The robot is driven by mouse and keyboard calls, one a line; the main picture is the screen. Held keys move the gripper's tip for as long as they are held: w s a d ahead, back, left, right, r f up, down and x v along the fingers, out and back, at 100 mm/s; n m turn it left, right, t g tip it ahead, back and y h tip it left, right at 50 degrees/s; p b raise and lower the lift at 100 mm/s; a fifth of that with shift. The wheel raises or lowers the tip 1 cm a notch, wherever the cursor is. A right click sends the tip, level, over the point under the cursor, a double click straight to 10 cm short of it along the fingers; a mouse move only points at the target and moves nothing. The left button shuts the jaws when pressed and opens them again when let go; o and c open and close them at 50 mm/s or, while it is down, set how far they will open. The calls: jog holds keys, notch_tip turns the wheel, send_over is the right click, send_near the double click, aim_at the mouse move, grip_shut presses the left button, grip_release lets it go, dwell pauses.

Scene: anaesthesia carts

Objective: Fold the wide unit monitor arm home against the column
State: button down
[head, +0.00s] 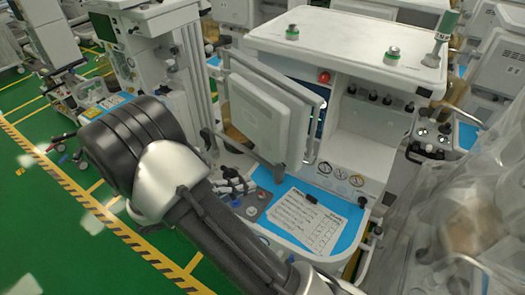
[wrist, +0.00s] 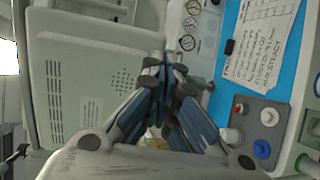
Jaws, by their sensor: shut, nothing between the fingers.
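The monitor (head: 262,118) of the wide unit shows its pale back and rails in the head view, standing out at an angle in front of the cabinet (head: 372,140). Its vented back panel (wrist: 85,90) fills the left of the wrist view. My gripper (wrist: 168,68) is shut and empty, with its fingertips close to the panel's right edge; I cannot tell whether they touch. In the head view I cannot make out the fingers clearly. The arm's joint to the column is hidden behind the monitor.
A blue worktop with a printed sheet (head: 308,218) lies below the monitor. Another cart (head: 135,50) is at the left, and a clear plastic-draped unit (head: 455,235) at the right. Green floor (head: 40,225) is open at lower left.

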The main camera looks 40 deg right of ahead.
notch_tip(320, 180, down, 3)
jog(key=w+n+t+h, duration=0.1)
jog(key=w+t+h, duration=0.1)
jog(key=t, duration=0.1)
jog(key=w+d+p, duration=0.1)
jog(key=d, duration=1.2)
jog(key=shift+f, duration=0.3)
jog(key=shift+w, duration=0.1)
jog(key=d+b, duration=0.4)
jog(key=d, duration=0.6)
jog(key=shift+w+d+r, duration=0.2)
jog(key=shift+w+r, duration=0.05)
jog(key=shift+w, duration=0.15)
jog(key=shift+r, duration=0.1)
jog(key=shift+w+a+b, duration=0.1)
jog(key=shift+b, duration=0.25)
